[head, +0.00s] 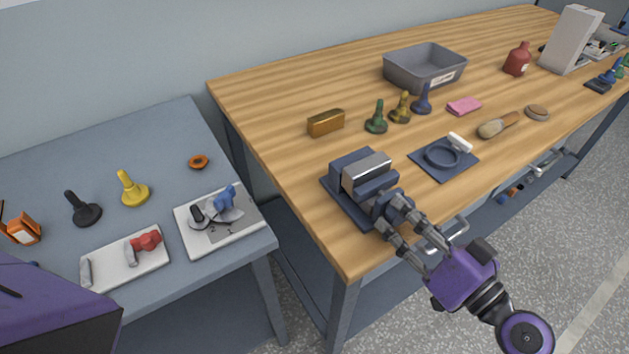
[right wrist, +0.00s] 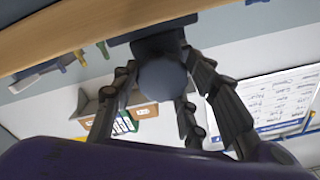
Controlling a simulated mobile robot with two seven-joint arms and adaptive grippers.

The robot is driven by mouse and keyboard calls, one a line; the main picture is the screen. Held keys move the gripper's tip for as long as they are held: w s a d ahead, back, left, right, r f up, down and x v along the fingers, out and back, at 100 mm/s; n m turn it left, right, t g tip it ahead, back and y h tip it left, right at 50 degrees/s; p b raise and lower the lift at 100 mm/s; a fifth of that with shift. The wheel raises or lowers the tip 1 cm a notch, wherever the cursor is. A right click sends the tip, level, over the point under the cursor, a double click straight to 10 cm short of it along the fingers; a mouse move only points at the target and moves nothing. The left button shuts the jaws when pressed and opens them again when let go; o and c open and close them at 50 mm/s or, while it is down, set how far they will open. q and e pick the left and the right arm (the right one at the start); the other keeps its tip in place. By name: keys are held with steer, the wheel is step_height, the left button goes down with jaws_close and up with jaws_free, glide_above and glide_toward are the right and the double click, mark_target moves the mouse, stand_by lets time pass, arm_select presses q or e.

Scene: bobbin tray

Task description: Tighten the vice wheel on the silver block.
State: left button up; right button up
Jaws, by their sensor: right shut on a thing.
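The dark blue vice (head: 348,203) stands at the front edge of the wooden bench. The silver block (head: 368,168) sits between its jaws. The vice wheel (head: 397,204) is on the vice's near side, facing my right gripper (head: 399,221). That gripper's fingers are closed around the wheel and partly hide it. In the right wrist view the round wheel (right wrist: 162,80) sits between the dark fingers, with the bench edge above it. The contact between block and jaws is too small to judge. My left gripper is out of view.
A blue mat (head: 425,169) with a ring and a white-handled item lies right of the vice. A brass block (head: 326,123), several bobbin-like pieces and a grey bin (head: 424,68) stand farther back. A lower grey table (head: 160,230) with trays is at left.

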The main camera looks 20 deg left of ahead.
steer(key=m, duration=0.3)
steer(key=shift+f, duration=0.1)
steer(key=m, duration=0.3)
steer(key=shift+m, duration=0.3)
steer(key=m+p, duration=0.1)
steer(key=m, duration=0.4)
steer(key=shift+s+p, duration=0.15)
steer(key=shift+p, duration=0.15)
steer(key=m, duration=0.2)
steer(key=shift+a+f+m+p, duration=0.1)
steer(key=shift+m+p, duration=0.2)
steer(key=shift+p, duration=0.05)
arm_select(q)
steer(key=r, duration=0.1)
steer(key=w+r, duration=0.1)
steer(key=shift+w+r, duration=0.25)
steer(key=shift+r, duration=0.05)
arm_select(e)
steer(key=shift+s+m, duration=0.1)
steer(key=shift+m, duration=0.3)
steer(key=shift+f, duration=0.1)
steer(key=o, duration=0.9)
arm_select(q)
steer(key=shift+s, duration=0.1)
arm_select(e)
steer(key=shift+o, duration=1)
